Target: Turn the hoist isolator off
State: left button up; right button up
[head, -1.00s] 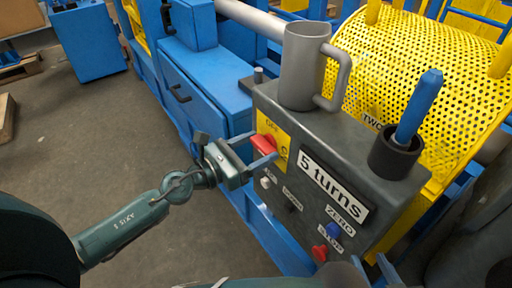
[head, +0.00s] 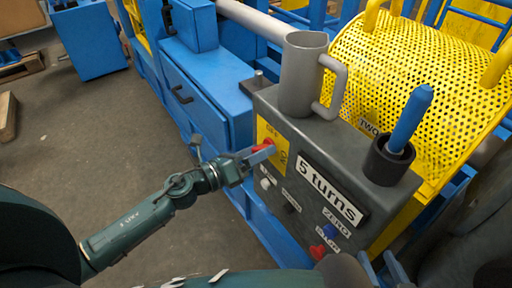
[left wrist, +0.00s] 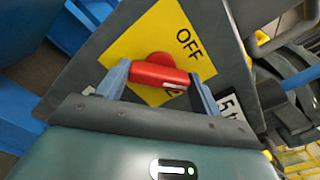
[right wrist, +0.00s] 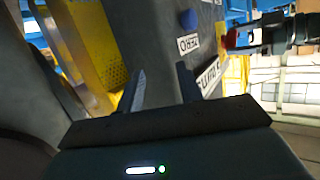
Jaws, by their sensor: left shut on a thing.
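The hoist isolator is a red handle (head: 261,148) on a yellow plate (head: 278,150) at the left end of the grey control box. In the left wrist view the red handle (left wrist: 158,76) lies crosswise between the two fingers, and "OFF" shows on the yellow plate (left wrist: 150,38) above and right of it. A second label is mostly hidden behind the handle. My left gripper (head: 262,154) is shut on the handle, and its fingers (left wrist: 160,85) touch the handle's two ends. My right gripper (right wrist: 160,84) is open and empty near the box's other end.
The grey box (head: 330,135) carries a "5 turns" display (head: 331,188), a blue ZERO button (head: 330,231) and a red STOP button (head: 317,252). A yellow perforated drum guard (head: 400,60) is behind.

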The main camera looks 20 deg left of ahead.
pick_arm(q)
jog(key=n+p, duration=0.1)
jog(key=n, duration=0.2)
jog(key=shift+r, duration=0.2)
jog(key=shift+n+p, duration=0.4)
jog(key=shift+p, duration=0.05)
jog(key=shift+n+p, duration=0.5)
jog(key=shift+n, duration=0.4)
jog(key=shift+n+p, duration=0.65)
jog(key=shift+n, duration=0.55)
pick_arm(e)
jog(key=shift+a+r+m+g, duration=0.3)
jog(key=shift+r+m, duration=0.1)
jog(key=shift+r, duration=0.1)
pick_arm(q)
jog(key=shift+f+n+p, duration=0.15)
jog(key=shift+n+p, duration=0.4)
jog(key=shift+n, duration=0.45)
pick_arm(e)
jog(key=shift+w+a+f+g, duration=0.2)
jog(key=shift+f+g, duration=0.1)
jog(key=shift+f, duration=0.15)
pick_arm(q)
jog(key=o, duration=1)
jog(key=shift+f, duration=0.1)
